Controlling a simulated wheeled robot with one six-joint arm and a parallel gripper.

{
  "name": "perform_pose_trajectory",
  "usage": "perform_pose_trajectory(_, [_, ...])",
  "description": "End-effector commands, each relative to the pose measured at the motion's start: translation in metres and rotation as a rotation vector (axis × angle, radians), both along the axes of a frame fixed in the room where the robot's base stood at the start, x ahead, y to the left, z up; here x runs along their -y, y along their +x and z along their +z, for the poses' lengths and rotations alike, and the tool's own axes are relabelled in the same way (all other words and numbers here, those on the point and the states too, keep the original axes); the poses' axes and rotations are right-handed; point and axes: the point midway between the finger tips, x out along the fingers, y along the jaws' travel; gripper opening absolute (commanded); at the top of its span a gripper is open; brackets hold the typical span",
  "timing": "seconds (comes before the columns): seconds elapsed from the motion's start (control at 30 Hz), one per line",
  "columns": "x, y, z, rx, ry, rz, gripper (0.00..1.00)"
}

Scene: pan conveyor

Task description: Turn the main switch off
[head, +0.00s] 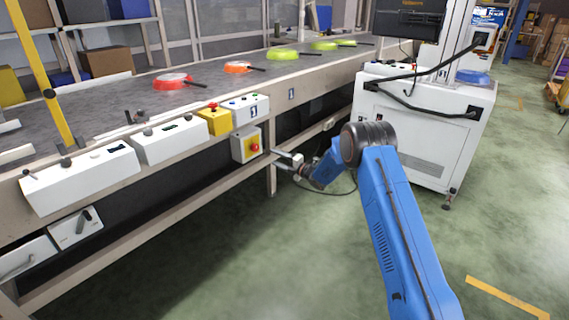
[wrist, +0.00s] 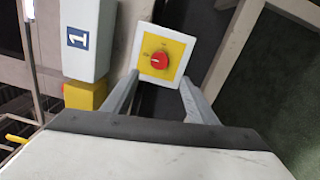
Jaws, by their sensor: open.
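The main switch (head: 253,147) is a red rotary knob on a yellow plate, on a light box (head: 239,157) fixed to the side of the conveyor. In the wrist view the red knob (wrist: 159,60) sits in the middle of the yellow plate, straight ahead of my gripper (wrist: 158,98). The two fingers are apart with nothing between them. The knob shows beyond the fingertips, and I see no contact. In the head view my gripper (head: 284,158) is just right of the switch box, reaching in from the right.
A yellow box with a red button (head: 213,120) and a white button box (head: 250,106) are mounted above the switch. Several coloured pans, one of them red (head: 173,82), lie on the conveyor belt (head: 120,98). A white cabinet (head: 425,130) stands to the right.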

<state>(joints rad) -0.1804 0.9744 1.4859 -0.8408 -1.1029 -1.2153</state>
Motion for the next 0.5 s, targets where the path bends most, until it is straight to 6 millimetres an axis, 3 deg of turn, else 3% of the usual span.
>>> perform_pose_trajectory(0.2, [0.027,-0.021,-0.001,-0.001,-0.001,-0.001,0.53])
perform_pose_trajectory(0.5, [0.039,-0.031,-0.002,0.000,0.000,0.001,0.53])
